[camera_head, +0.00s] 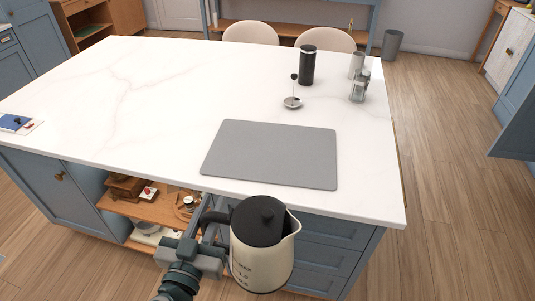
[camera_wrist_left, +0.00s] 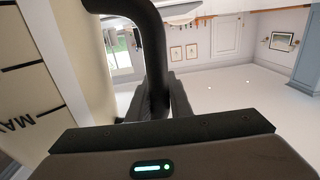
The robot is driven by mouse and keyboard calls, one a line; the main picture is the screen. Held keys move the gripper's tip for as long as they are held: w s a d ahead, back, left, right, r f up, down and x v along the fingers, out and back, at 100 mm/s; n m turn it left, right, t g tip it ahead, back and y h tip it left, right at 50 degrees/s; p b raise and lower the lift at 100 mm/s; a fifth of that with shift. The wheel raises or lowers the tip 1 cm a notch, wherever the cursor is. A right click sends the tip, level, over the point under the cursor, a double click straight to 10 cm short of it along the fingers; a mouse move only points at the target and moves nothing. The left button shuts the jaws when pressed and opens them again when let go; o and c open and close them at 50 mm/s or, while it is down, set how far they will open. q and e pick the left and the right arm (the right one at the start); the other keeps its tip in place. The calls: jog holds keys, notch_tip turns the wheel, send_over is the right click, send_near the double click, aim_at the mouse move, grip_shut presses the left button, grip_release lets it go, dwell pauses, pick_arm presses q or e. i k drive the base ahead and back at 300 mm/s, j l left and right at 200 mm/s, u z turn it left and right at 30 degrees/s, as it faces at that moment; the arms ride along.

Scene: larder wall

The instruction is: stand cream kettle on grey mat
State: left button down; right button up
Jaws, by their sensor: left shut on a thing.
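The cream kettle (camera_head: 262,252) with a black lid and black handle is in front of the island's near edge in the head view, roughly upright. My left gripper (camera_head: 213,222) is shut on its handle, at the kettle's left side. In the left wrist view the black handle (camera_wrist_left: 155,60) runs down between the fingers, and the kettle's cream side (camera_wrist_left: 35,75) fills the left. The grey mat (camera_head: 271,154) lies flat and bare on the white worktop, beyond the kettle. My right gripper is not in view.
On the white worktop (camera_head: 130,100), a black cylinder (camera_head: 307,65), a small stand with a round base (camera_head: 292,102) and grey items (camera_head: 358,86) stand beyond the mat. A blue book (camera_head: 14,122) lies far left. Open shelves (camera_head: 150,205) sit below the near edge.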

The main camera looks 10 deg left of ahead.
aim_at(265, 142)
jog(key=k+j+z, duration=0.2)
jog(key=j, duration=0.25)
jog(key=j+z, duration=0.25)
jog(key=j, duration=0.15)
jog(key=k+j+z, duration=0.2)
jog(key=k+j, duration=0.05)
jog(key=j, duration=0.15)
